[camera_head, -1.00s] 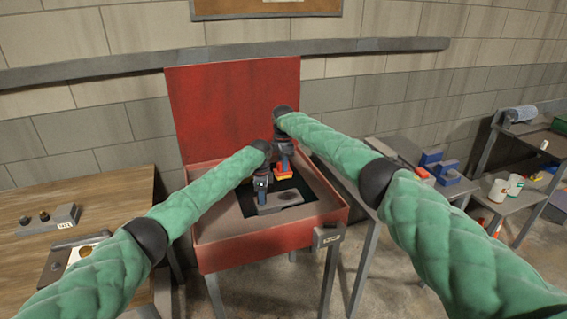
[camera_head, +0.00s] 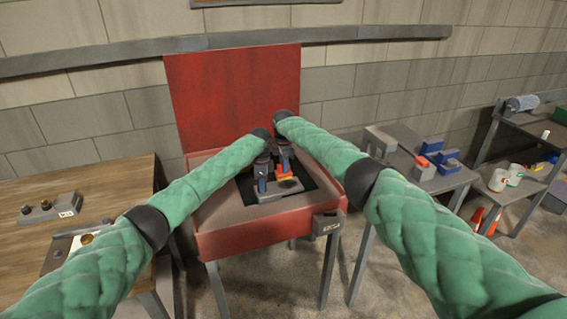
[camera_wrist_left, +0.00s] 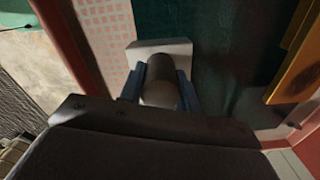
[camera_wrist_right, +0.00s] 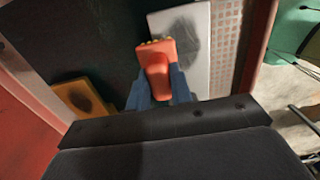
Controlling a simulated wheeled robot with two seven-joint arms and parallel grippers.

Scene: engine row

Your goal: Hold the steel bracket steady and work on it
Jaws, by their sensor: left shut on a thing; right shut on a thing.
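The steel bracket (camera_head: 268,197) is a pale grey plate with a dark stain, lying on a dark mat in the open red cabinet. It also shows in the right wrist view (camera_wrist_right: 197,75) and left wrist view (camera_wrist_left: 150,47). My left gripper (camera_head: 262,187) is shut on a dark cylindrical part (camera_wrist_left: 160,85) at the bracket's left end. My right gripper (camera_head: 284,164) is shut on an orange brush-like tool (camera_wrist_right: 157,72) with yellowish bristles. The tool's tip overlaps the plate's edge beside the stain; I cannot tell whether it touches.
The red cabinet (camera_head: 260,238) has raised walls and an upright lid.

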